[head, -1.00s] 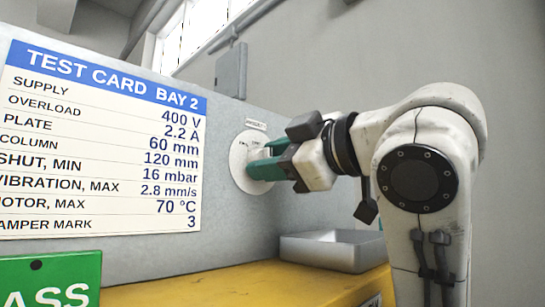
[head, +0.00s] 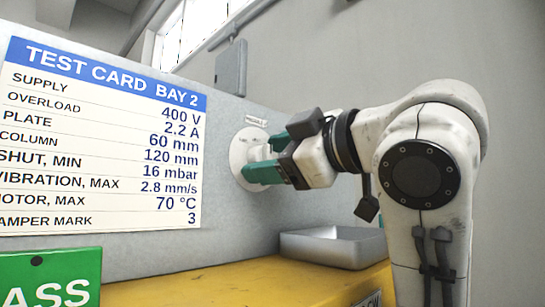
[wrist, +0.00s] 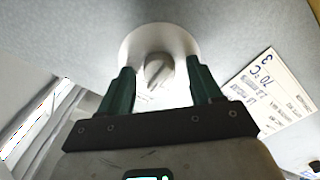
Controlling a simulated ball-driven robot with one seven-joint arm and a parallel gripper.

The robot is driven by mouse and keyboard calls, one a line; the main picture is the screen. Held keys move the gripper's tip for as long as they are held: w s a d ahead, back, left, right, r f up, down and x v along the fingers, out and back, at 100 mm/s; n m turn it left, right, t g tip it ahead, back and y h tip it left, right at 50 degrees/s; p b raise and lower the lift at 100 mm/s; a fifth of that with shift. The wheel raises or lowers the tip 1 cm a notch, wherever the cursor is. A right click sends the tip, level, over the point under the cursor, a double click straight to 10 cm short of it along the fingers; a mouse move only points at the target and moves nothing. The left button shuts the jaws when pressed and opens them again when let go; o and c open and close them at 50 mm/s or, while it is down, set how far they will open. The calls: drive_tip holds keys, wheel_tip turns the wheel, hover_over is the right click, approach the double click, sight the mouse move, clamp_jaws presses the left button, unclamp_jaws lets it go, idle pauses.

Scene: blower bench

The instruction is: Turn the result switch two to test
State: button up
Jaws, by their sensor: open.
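The switch is a round pale dial plate (head: 240,156) on the grey upright panel, with a small label (head: 256,121) above it that I cannot read clearly. In the wrist view its plate (wrist: 183,41) shows with a grey knob (wrist: 157,70) at its middle. My gripper (head: 263,157) has green fingers and is at the dial in the head view. In the wrist view my gripper (wrist: 160,88) is open, one finger on each side of the knob, with gaps between. The knob's pointer setting is too small to read.
A white test card (head: 100,140) with a blue header is on the panel, left of the dial. A metal tray (head: 333,247) stands on the yellow bench (head: 230,287) below my gripper. A green sign (head: 50,282) is at the lower left.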

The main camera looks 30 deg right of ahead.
drive_tip(key=b+v, duration=0.1)
drive_tip(key=v, duration=0.9)
drive_tip(key=shift+s, duration=0.35)
drive_tip(key=shift+d, duration=0.1)
